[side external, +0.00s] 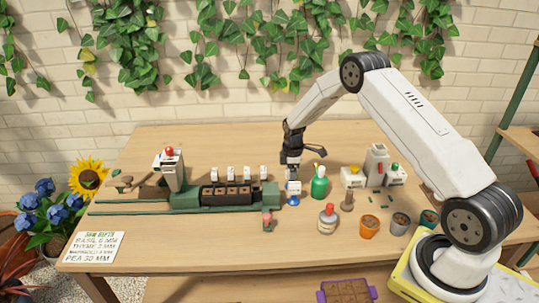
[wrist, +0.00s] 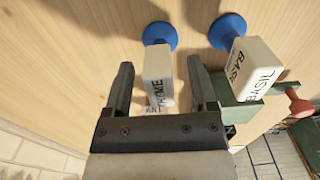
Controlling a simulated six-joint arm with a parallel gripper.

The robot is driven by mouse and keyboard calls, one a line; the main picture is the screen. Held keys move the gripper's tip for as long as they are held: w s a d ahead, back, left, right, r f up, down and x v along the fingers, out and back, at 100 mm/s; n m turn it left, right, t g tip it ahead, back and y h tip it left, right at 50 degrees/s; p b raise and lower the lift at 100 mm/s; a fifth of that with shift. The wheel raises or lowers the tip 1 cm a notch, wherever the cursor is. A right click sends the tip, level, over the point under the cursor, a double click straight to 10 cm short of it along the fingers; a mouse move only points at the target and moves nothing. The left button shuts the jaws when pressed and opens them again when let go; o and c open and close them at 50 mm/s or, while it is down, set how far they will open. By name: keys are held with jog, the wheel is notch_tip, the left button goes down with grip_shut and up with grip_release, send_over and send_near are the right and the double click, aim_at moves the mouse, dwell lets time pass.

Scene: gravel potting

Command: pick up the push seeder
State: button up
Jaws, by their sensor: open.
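No tool in view is marked as the push seeder, so I cannot tell for sure which it is. A white block lettered THYME (wrist: 157,65) with a blue round foot lies between the fingers of my open gripper (wrist: 160,85) in the wrist view. No grip on it shows. A similar block lettered BASIL (wrist: 250,75) with a blue foot stands just right of the fingers. In the side view my gripper (side external: 291,172) hangs low over a white block with a blue foot (side external: 293,188). The second block cannot be made out there.
A green seeding rig (side external: 185,198) with a dark tray lies to the left. A green bottle (side external: 319,185) stands close right of my gripper. A red-topped bottle (side external: 327,220), pots such as an orange one (side external: 369,228), and a grey dispenser (side external: 376,162) stand farther right.

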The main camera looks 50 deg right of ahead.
jog(key=shift+f, duration=0.4)
grip_shut()
